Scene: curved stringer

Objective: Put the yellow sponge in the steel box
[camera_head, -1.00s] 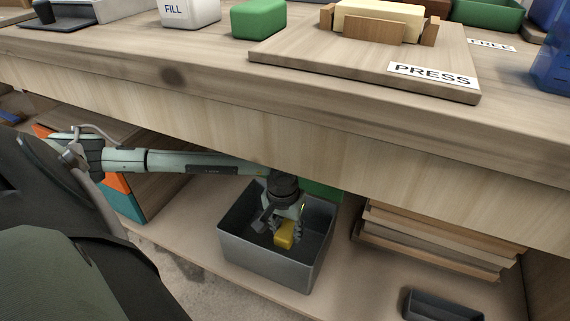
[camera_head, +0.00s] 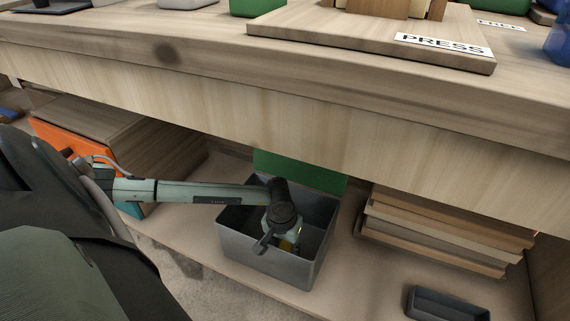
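The steel box (camera_head: 262,262) is a grey open-topped bin on the low shelf under the bench. My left gripper (camera_head: 287,246) reaches in from the left and points down inside the box opening. Its wrist hides most of its fingers. A small part of the yellow sponge (camera_head: 289,244) shows at the fingers, inside the box. The frames do not show clearly whether the fingers still grip it. My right gripper is not in view.
The bench edge (camera_head: 300,130) overhangs the box closely. A green panel (camera_head: 300,172) stands behind the box. Stacked boards (camera_head: 440,235) and a small dark tray (camera_head: 447,304) lie to the right. An orange box (camera_head: 75,157) is at left.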

